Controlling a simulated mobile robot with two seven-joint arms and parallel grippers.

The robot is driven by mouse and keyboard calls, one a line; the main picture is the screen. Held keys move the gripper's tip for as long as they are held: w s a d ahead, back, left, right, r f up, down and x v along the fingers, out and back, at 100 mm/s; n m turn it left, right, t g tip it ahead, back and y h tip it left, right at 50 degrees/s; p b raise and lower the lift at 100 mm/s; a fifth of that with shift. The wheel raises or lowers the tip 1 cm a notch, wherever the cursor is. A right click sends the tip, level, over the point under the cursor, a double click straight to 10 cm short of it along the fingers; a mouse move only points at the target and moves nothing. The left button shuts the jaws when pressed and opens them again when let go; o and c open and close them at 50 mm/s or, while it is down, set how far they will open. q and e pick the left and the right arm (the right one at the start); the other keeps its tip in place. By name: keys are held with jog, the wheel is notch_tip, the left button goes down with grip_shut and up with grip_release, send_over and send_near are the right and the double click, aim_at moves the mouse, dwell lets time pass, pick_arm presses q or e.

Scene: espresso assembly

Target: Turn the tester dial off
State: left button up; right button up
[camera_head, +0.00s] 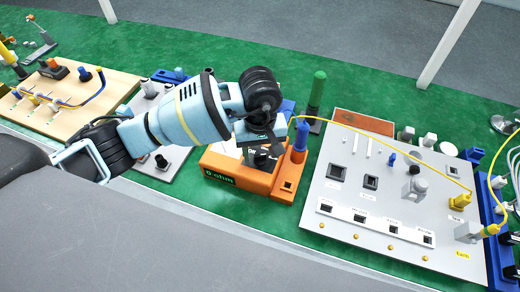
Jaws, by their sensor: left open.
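The orange tester (258,184) stands on the green table in the middle of the camera_head view. Its front display (219,176) reads "0 ohm". A black dial (264,160) shows on its top, partly hidden by my left gripper. My left gripper (266,146) points down over the dial, with its jaws open. Whether its fingers touch the dial cannot be told. A blue plug (300,138) stands upright at the tester's right end, with a yellow cable (385,138) leading from it. My right gripper is not in view.
A grey panel (335,215) with sockets and small parts lies to the right, where a yellow plug (460,200) stands. A green cylinder (318,90) stands behind the tester. A wooden board (65,112) with cables lies at the left. Green table shows free behind.

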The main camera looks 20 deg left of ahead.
pick_arm(q)
jog(key=c, duration=1)
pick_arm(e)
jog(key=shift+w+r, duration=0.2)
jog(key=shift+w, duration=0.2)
